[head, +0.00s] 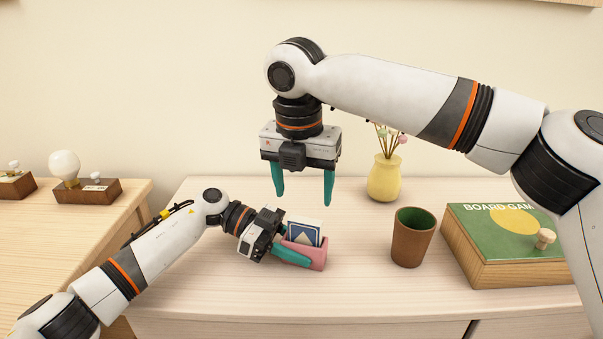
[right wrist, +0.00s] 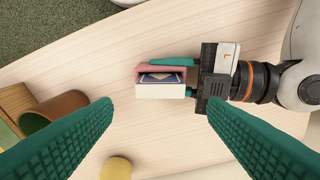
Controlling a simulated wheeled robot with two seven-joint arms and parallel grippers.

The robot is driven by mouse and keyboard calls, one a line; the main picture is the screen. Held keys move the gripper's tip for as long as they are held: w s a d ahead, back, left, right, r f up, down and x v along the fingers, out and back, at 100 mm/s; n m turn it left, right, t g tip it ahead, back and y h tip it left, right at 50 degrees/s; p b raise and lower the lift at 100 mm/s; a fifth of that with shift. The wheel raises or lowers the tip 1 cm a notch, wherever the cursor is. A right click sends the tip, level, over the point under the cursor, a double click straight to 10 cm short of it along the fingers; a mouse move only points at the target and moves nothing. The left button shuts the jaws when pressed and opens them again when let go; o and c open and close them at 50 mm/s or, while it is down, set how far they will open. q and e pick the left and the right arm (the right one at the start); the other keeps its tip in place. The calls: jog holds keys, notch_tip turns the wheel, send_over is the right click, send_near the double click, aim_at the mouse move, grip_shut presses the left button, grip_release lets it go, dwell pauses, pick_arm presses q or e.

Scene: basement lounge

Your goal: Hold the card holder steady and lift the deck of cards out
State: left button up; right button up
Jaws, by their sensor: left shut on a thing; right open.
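The pink card holder (head: 308,252) stands on the pale wooden cabinet top in the head view. The deck of cards (head: 304,233), white-edged with a blue face, sits in it with its upper part showing. My left gripper (head: 290,246) is shut on the card holder from the left, one teal finger across its front. My right gripper (head: 303,188) is open and empty, pointing down above the card holder and behind it. In the right wrist view the card holder (right wrist: 150,70) and deck (right wrist: 162,78) lie beyond my open right fingers (right wrist: 160,125), with my left gripper (right wrist: 190,75) on the holder.
A brown cup (head: 411,245) stands to the right of the holder. A green board game box (head: 505,240) with a wooden piece on it is farther right. A yellow vase (head: 384,180) with flowers stands behind. A bulb on a wooden base (head: 88,192) is at the left.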

aim_at(305, 221)
jog(key=f, duration=0.6)
jog(key=w+f, duration=0.1)
jog(key=f, duration=0.2)
jog(key=shift+w+d, duration=0.1)
jog(key=shift+d, duration=0.1)
jog(key=c, duration=0.8)
jog(key=shift+r, duration=5.5)
pick_arm(q)
jog(key=o, duration=1)
